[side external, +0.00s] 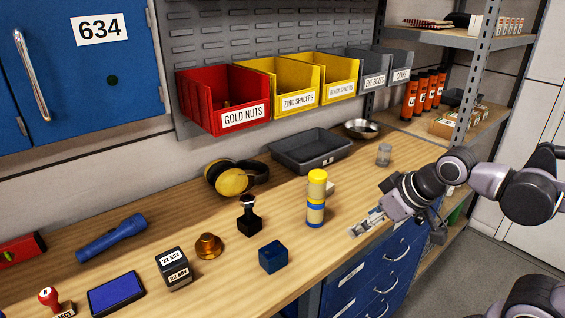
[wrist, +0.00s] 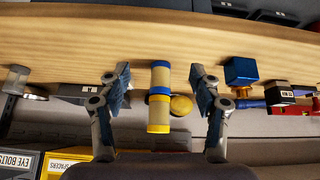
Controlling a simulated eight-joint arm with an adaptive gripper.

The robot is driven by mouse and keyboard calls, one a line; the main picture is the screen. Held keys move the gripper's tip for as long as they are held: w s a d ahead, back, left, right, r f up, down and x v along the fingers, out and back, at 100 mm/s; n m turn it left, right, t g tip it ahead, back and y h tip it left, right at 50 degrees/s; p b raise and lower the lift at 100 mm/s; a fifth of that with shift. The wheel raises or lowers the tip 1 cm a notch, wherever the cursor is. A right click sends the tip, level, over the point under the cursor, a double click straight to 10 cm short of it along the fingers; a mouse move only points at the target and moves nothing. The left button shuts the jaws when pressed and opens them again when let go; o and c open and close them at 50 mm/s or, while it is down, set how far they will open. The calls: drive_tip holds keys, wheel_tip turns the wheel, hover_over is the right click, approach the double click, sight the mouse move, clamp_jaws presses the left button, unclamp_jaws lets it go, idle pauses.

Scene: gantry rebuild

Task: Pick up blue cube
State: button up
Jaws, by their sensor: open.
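The blue cube (side external: 273,257) sits on the wooden bench near its front edge, left of my gripper in the side external view. It also shows in the wrist view (wrist: 240,71), right of the fingers. My gripper (side external: 366,222) is open and empty over the bench's right part, pointing left, apart from the cube. In the wrist view the open fingers (wrist: 160,82) frame a yellow cylinder with blue bands (wrist: 159,112); the side external view shows this cylinder (side external: 316,196) standing clear of the fingers, between the gripper and the cube.
A black stamp (side external: 248,216), a brass bell-like piece (side external: 208,246) and a date block (side external: 174,268) stand left of the cube. Earmuffs (side external: 231,180), a grey tray (side external: 312,150) and a glass jar (side external: 384,155) stand behind. Bare wood lies around the cube.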

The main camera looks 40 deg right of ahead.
drive_tip(key=w+a+r+n+g, duration=0.3)
drive_tip(key=w+a+r+n, duration=0.1)
drive_tip(key=w+a+n, duration=0.3)
drive_tip(key=n+g, duration=0.4)
drive_tip(key=n, duration=0.6)
approach(273, 249)
drive_tip(key=shift+w+a+f, duration=0.1)
drive_tip(key=shift+a+f, duration=0.05)
drive_tip(key=shift+a, duration=0.2)
drive_tip(key=shift+a+f, duration=0.1)
drive_tip(key=shift+f, duration=0.45)
wheel_tip(273, 249, down, 4)
drive_tip(key=shift+f, duration=0.25)
drive_tip(key=shift+s+d+f, duration=0.1)
drive_tip(key=shift+d+f, duration=0.1)
drive_tip(key=shift+f, duration=1.1)
drive_tip(key=shift+s+d+f, duration=0.15)
drive_tip(key=shift+f, duration=1.15)
drive_tip(key=shift+c, duration=0.3)
clamp_jaws()
